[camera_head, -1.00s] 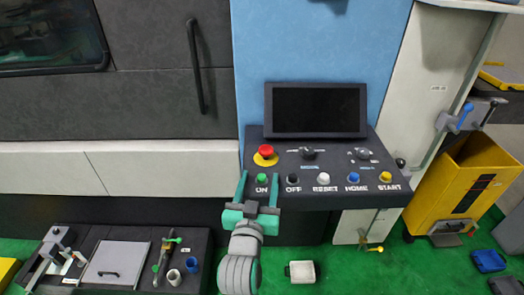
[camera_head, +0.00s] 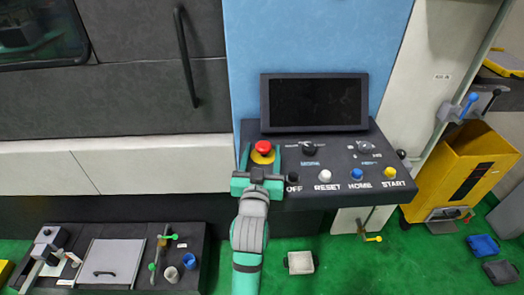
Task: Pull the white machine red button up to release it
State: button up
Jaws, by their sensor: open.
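The red button (camera_head: 263,147) is a mushroom-shaped knob on a yellow round base (camera_head: 263,157). It sits at the left of the dark control panel (camera_head: 330,170) of the white machine. My gripper's body hides the green ON button. The OFF (camera_head: 293,178), RESET, HOME and START buttons show to the right.
A dark screen (camera_head: 314,102) stands behind the panel. Black knobs (camera_head: 309,148) lie right of the red button. A yellow bin (camera_head: 460,175) stands at the right. A tool tray (camera_head: 110,262) lies at lower left. The green floor in front is partly clear.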

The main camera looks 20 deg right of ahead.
jog(key=shift+w, duration=0.1)
grip_shut()
jog(key=shift+d+r, duration=0.2)
jog(key=shift+r, duration=0.25)
jog(key=shift+a+r, duration=0.1)
jog(key=shift+r, duration=0.2)
jog(key=shift+c, duration=0.7)
grip_release()
jog(key=shift+o, duration=0.7)
jog(key=shift+f, duration=0.1)
